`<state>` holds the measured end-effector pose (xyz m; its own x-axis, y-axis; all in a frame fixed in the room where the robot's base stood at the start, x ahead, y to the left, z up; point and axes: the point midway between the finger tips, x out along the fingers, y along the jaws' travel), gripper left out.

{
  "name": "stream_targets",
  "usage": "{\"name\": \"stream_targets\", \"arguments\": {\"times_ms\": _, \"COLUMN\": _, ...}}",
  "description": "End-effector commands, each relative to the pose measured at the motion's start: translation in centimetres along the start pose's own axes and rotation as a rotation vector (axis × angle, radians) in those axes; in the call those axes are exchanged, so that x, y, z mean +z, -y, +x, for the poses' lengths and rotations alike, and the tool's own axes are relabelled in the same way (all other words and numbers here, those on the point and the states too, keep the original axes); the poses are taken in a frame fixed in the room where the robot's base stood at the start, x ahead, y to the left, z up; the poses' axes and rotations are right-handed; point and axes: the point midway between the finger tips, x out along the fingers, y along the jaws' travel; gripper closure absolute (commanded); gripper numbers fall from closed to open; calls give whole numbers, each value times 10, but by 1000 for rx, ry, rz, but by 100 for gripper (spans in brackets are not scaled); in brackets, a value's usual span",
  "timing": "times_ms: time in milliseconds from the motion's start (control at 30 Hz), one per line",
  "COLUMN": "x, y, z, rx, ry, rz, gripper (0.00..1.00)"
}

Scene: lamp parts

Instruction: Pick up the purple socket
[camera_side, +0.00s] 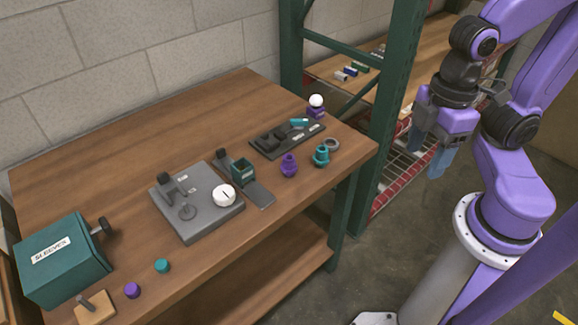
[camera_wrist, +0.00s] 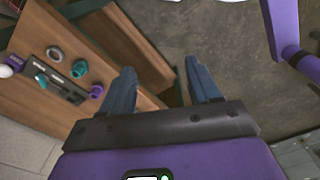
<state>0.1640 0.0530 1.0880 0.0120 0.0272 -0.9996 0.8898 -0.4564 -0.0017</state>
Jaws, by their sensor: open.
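The purple socket (camera_side: 289,165) stands upright on the wooden table, left of a similar teal socket (camera_side: 321,155). In the wrist view the purple socket (camera_wrist: 97,91) is left of my fingers, with the teal socket (camera_wrist: 79,68) beside it. My gripper (camera_side: 429,148) is open and empty. It hangs pointing down, off the table's right end and well apart from the socket.
A dark tray (camera_side: 262,151) and a white ball on a purple base (camera_side: 316,105) stand near the sockets. A green rack post (camera_side: 385,115) rises between my gripper and the table. Grey fixture (camera_side: 195,215), green SLEEVES box (camera_side: 65,260) and small purple cap (camera_side: 132,290) are farther left.

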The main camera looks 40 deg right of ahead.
Motion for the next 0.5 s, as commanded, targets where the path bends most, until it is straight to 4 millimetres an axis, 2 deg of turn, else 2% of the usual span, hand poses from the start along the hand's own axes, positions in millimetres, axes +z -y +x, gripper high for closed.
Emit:
{"name": "stream_targets", "arguments": {"times_ms": 200, "x": -2, "y": 0, "z": -35, "rx": 0, "ry": -7, "rz": -2, "gripper": 39}}
{"name": "stream_targets", "arguments": {"times_ms": 500, "x": -36, "y": -1, "z": -21, "rx": -48, "ry": -139, "rz": 52, "gripper": 39}}
